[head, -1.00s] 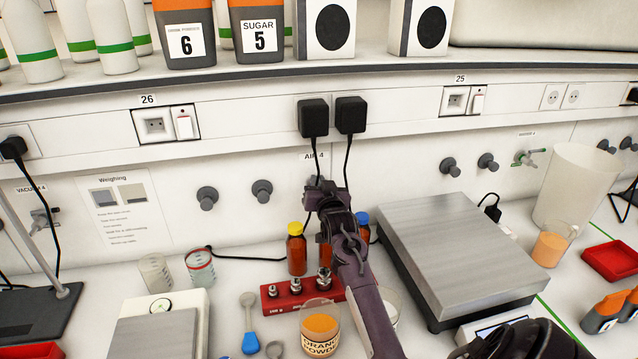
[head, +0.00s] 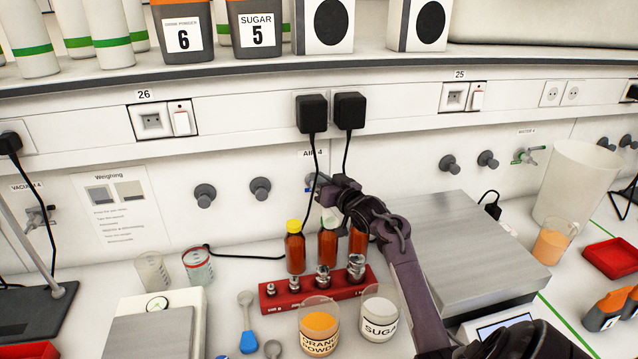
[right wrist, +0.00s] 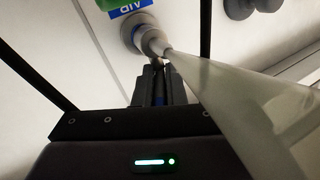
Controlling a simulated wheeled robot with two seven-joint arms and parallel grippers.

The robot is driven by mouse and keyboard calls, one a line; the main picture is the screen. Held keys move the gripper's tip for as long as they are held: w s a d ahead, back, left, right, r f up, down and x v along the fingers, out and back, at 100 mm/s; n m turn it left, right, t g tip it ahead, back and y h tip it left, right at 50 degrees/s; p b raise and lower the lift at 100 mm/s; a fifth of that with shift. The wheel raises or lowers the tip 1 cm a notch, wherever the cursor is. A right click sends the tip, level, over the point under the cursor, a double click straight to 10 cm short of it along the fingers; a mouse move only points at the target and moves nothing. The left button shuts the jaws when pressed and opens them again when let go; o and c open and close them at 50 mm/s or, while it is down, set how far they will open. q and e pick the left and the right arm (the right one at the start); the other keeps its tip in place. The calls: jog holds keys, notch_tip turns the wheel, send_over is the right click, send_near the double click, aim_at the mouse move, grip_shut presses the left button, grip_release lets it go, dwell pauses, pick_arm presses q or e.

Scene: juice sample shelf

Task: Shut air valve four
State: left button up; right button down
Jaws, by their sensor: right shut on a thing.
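Air valve four (head: 309,184) is on the back wall under the "AIR 4" label (head: 312,153), behind a hanging black cable. Only a small blue bit of it shows in the head view. My right gripper (head: 322,184) is at the valve, its arm reaching in from the lower right. In the right wrist view the valve's grey stem (right wrist: 146,36) and blue tag meet the wall. The right gripper's fingers (right wrist: 158,85) are shut close below the stem, with blue showing between them. A pale tapered part runs from the stem to the lower right. My left gripper is out of view.
Two black plugs (head: 330,112) hang cables near my gripper. Below stand brown bottles (head: 295,248), a red weight rack (head: 282,296) and powder beakers (head: 319,334). A large balance (head: 458,250) is to the right. Grey knobs (head: 260,190) line the wall.

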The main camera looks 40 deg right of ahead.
jog(key=n+y+b, duration=0.1)
jog(key=y, duration=0.1)
jog(key=n+y+b, duration=0.1)
jog(key=n+y, duration=0.1)
jog(key=y, duration=0.1)
jog(key=shift+d+b, duration=0.35)
jog(key=shift+d, duration=0.05)
jog(key=c, duration=1.5)
grip_release()
jog(key=shift+s, duration=0.1)
jog(key=s+d+b, duration=0.1)
jog(key=s+b, duration=0.1)
jog(key=s, duration=0.5)
jog(key=shift+s+d, duration=0.15)
jog(key=shift+s, duration=0.15)
